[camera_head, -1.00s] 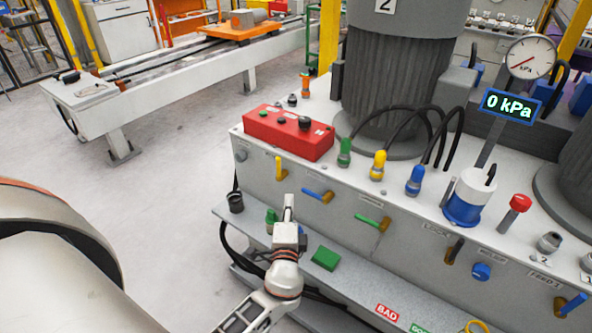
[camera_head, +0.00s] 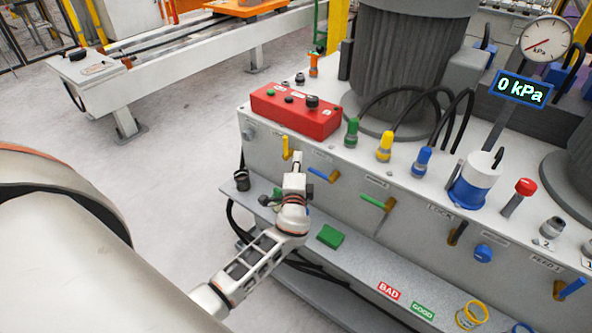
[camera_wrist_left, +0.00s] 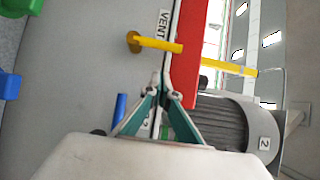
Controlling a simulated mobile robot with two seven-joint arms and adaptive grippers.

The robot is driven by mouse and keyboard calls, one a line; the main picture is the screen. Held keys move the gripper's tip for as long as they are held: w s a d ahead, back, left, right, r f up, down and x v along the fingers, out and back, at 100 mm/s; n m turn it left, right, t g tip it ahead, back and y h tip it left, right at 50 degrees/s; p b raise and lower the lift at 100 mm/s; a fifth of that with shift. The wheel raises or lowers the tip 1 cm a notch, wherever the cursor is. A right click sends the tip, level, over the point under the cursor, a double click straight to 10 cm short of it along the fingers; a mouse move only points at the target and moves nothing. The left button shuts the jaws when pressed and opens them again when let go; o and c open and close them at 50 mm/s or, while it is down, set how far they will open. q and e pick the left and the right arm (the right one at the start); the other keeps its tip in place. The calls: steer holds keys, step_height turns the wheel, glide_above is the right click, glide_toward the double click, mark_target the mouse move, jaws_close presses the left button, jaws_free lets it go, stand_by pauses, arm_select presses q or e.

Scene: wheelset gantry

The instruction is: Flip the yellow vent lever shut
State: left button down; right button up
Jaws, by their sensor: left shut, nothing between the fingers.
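The yellow vent lever (camera_head: 286,148) sits on the front face of the grey cabinet, below the red box; its handle points up in the head view. In the left wrist view the yellow lever (camera_wrist_left: 158,45) lies beside the VENT label (camera_wrist_left: 164,22). My left gripper (camera_head: 296,166) is shut and empty, just below the lever in the head view. In the left wrist view the closed fingertips (camera_wrist_left: 161,86) are short of the lever, with a visible gap. My right gripper is not in view.
A blue lever (camera_head: 323,175) and a green lever (camera_head: 375,203) sit to the right on the same face. A red control box (camera_head: 296,110) stands on top. A shelf with a green block (camera_head: 330,236) runs below. Open floor lies left.

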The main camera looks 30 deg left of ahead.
mark_target(288, 151)
arm_select(q)
steer(key=a, duration=0.2)
steer(key=w+a, duration=0.1)
steer(key=a, duration=0.1)
steer(key=shift+w+p, duration=0.2)
steer(key=shift+p, duration=0.1)
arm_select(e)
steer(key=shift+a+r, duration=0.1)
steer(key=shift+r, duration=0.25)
arm_select(q)
steer(key=shift+w+a, duration=0.1)
steer(key=shift+a+r+n, duration=0.1)
steer(key=shift+r+n, duration=0.1)
steer(key=shift+n, duration=0.1)
steer(key=shift+g+p, duration=0.3)
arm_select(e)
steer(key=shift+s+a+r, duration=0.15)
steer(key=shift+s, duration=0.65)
